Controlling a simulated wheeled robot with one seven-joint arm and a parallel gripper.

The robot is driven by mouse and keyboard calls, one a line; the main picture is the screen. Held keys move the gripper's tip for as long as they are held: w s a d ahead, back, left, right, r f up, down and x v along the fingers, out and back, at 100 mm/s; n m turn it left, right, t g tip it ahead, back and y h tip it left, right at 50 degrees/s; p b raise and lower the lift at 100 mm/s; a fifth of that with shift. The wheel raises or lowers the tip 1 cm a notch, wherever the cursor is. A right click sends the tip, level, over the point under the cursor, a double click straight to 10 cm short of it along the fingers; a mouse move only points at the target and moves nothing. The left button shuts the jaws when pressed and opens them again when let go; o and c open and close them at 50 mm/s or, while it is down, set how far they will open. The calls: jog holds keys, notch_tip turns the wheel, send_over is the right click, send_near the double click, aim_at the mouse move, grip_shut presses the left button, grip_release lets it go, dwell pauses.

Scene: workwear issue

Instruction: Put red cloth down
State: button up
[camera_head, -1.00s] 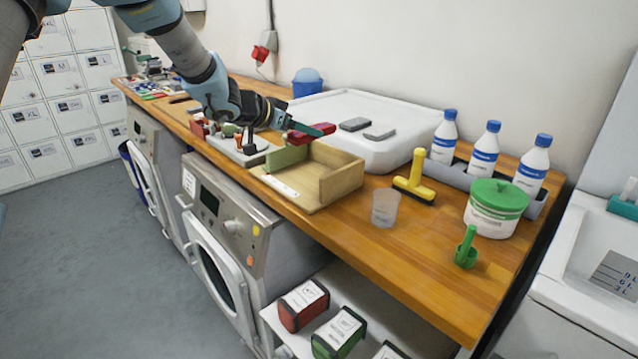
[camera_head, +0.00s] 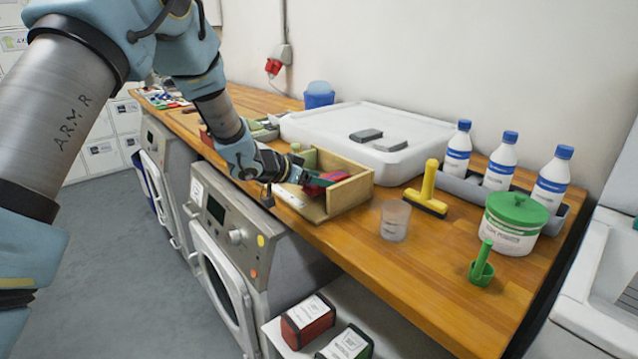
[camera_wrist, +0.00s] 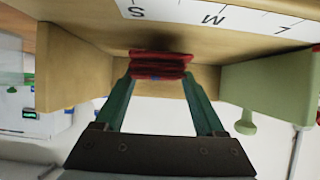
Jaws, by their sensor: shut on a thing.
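The red cloth (camera_wrist: 160,65) is a small folded stack between my gripper's green fingers in the wrist view. It also shows as a red patch (camera_head: 325,181) in the head view. My gripper (camera_head: 312,184) is shut on the cloth at the wooden sizing box (camera_head: 349,194), an open-fronted tray with low walls. The cloth is inside the box's walls, close to its floor; I cannot tell whether it touches the floor. The box's size strip with S, M and L (camera_wrist: 215,15) shows in the wrist view, with the cloth near the S.
A white tray (camera_head: 345,121) with grey blocks stands behind the box.

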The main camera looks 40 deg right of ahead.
jog(key=shift+f, duration=0.75)
jog(key=o, duration=1.3)
jog(key=b+v, duration=0.2)
jog(key=v, duration=1)
